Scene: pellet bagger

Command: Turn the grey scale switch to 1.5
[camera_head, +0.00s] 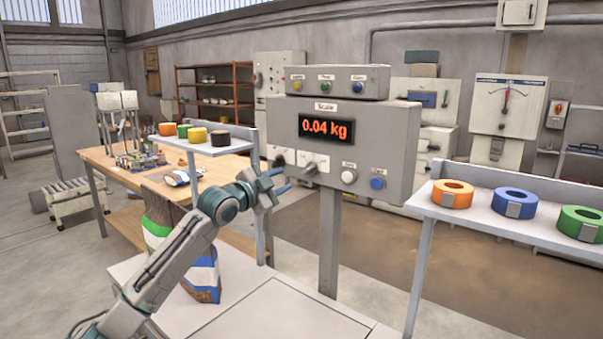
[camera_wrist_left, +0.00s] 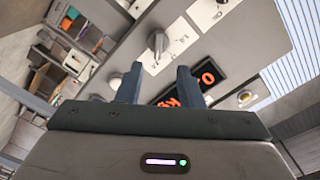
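The scale panel (camera_head: 391,146) is a grey box on a post, with a red display (camera_head: 326,128) reading 0.04 kg. A grey rotary switch (camera_head: 312,168) sits on a white plate at its lower left; its markings are too small to read. The switch also shows in the left wrist view (camera_wrist_left: 157,43), just beyond the fingertips. A second knob (camera_head: 279,160) is to its left, partly hidden by my gripper. My left gripper (camera_head: 287,180) is open and empty, in front of the panel's lower left, apart from the switch. My right gripper is not in view.
White and blue buttons (camera_head: 377,183) sit at the panel's lower right. A striped bag (camera_head: 204,275) stands below my left arm. A shelf (camera_head: 480,226) with coloured tape rolls is at right. A wooden table (camera_head: 118,172) is at left.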

